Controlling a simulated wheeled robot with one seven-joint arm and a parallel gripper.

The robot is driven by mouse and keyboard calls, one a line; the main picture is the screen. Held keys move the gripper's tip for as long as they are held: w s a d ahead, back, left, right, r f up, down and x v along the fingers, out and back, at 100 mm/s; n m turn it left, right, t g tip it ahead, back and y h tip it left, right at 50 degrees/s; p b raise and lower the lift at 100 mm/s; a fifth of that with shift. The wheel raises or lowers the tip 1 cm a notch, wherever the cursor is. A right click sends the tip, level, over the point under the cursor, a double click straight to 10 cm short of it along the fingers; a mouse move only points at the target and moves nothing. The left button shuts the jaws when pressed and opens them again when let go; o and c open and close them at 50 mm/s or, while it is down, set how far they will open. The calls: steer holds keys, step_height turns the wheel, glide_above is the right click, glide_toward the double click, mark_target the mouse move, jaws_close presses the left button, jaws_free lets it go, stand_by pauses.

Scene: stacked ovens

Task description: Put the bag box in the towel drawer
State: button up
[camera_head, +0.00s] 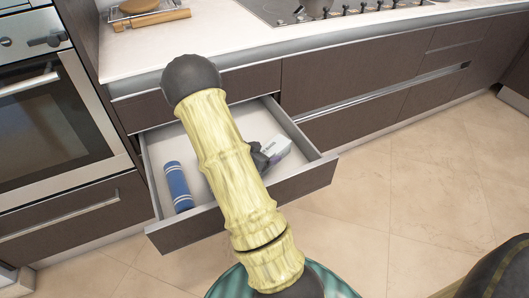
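The towel drawer (300,136) is pulled open below the counter. A blue rolled towel with white bands (177,186) lies in its left part. The bag box (277,148), small and white with some purple, is over the drawer's right part. I cannot tell whether it rests on the drawer floor or is held above it. The dark end of my gripper (259,158) is at the box's left end, mostly hidden behind my pale yellow arm. Its fingers cannot be made out, so its grip on the box is unclear.
An oven (55,120) stands to the left of the drawer. The counter (225,40) above holds a wooden board (150,18) and a cooktop (340,8). The tiled floor (410,190) at right is clear.

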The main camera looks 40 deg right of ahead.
steer(key=shift+r, duration=0.2)
steer(key=p+v, duration=0.3)
steer(key=v, duration=0.9)
steer(key=shift+w, duration=0.1)
